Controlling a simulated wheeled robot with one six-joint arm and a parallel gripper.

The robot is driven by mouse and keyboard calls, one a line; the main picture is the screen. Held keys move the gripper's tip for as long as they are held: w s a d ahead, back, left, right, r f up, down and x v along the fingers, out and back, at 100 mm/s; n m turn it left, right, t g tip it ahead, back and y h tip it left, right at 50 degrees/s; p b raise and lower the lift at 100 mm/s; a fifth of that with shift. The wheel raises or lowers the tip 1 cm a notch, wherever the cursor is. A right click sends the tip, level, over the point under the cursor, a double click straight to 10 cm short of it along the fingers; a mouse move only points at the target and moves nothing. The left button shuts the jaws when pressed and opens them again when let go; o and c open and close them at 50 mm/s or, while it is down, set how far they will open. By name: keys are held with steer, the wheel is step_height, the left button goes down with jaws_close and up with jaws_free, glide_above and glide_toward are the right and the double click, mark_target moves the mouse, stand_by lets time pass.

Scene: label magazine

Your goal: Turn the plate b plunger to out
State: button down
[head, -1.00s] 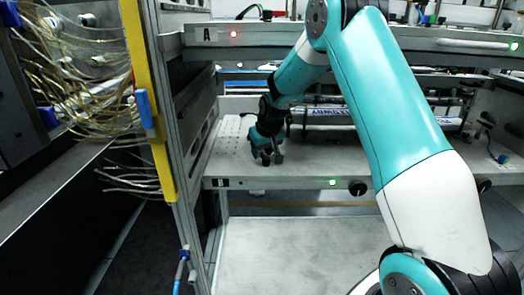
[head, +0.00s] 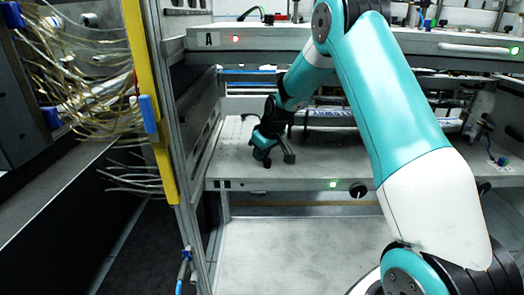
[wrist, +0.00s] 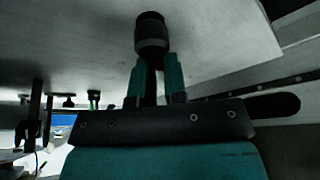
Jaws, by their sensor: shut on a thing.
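Plate B (head: 300,184) is the lower grey shelf, with a small dark label (head: 222,184) and a green light (head: 333,185) on its front edge. The plunger (wrist: 150,32) is a short black knob standing on the plate's surface in the wrist view. In the head view its dark tip (head: 267,164) shows small near the plate's front left. My gripper (wrist: 153,62) is shut on the plunger, its two teal fingers on either side of it. The head view also shows my gripper (head: 268,156) low over the plate. Whether the plunger is in or out cannot be told.
Plate A (head: 350,40), with a red light (head: 235,39), lies above my gripper. A black knob (head: 357,190) sits on plate B's front edge. A yellow post (head: 150,110) and loose cables stand at the left. Rollers lie behind on plate B.

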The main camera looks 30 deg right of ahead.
steer(key=shift+s+a+n+y, duration=0.15)
steer(key=shift+n+y, duration=0.25)
steer(key=shift+n, duration=0.7)
steer(key=shift+a, duration=0.1)
steer(key=c, duration=1.2)
jaws_free()
steer(key=shift+o, duration=0.2)
steer(key=v, duration=0.5)
steer(key=shift+r+p, duration=0.25)
steer(key=shift+p, duration=0.05)
steer(key=s+d, duration=0.1)
steer(key=s, duration=0.2)
steer(key=s+d, duration=0.2)
steer(key=s, duration=0.2)
steer(key=s+d+b, duration=0.1)
steer(key=s+d, duration=0.1)
steer(key=s, duration=0.1)
steer(key=shift+s+d+f, duration=0.25)
